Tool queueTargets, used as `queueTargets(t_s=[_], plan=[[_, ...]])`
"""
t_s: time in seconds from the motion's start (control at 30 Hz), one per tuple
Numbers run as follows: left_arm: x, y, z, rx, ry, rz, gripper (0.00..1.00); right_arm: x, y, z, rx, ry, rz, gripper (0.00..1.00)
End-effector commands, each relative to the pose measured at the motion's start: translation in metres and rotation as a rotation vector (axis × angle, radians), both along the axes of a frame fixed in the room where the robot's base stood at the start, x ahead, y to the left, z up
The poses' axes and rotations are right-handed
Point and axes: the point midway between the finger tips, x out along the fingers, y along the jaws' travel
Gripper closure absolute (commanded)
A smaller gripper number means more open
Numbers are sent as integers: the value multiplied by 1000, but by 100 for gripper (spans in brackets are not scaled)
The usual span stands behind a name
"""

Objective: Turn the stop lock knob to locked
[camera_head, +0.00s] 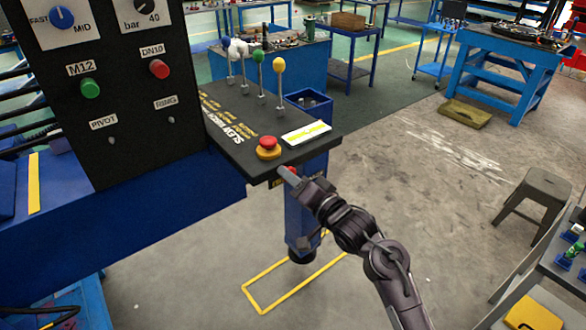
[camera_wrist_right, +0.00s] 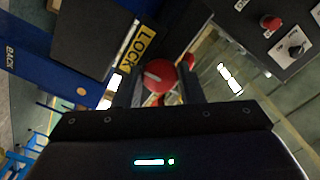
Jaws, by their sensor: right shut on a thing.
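The stop lock knob is a round red knob (camera_wrist_right: 160,75) with a pale mark on its face, in the right wrist view. It sits between the two dark fingers of my right gripper, which is shut on it. A yellow label reading "LOCK" (camera_wrist_right: 139,45) is beside it; the rest of the label is hidden. In the head view my right gripper (camera_head: 287,176) is at the front edge of the black lever panel (camera_head: 222,118), just below the red emergency button (camera_head: 268,146). The knob itself is hidden there, so I cannot tell its setting. My left gripper is not in view.
Several levers with coloured balls, including a yellow one (camera_head: 279,65), stand on the lever panel beside a white-and-yellow card (camera_head: 306,132). A tall black control panel (camera_head: 125,90) is at the left. Open floor lies to the right, with a stool (camera_head: 541,185) farther off.

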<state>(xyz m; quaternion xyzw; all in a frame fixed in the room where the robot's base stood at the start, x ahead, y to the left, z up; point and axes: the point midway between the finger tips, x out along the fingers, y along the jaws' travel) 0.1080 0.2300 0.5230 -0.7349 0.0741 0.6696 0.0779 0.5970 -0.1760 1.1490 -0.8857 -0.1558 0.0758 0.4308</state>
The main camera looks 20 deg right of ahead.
Motion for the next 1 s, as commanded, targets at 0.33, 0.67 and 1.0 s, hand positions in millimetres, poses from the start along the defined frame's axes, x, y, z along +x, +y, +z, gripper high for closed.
queueTargets(t_s=[0.33,0.67,1.0], plan=[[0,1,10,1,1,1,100,0,0,0,57,22,0,88],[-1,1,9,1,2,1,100,0,0,-1,59,23,0,89],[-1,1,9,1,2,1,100,0,0,0,57,22,-1,45]])
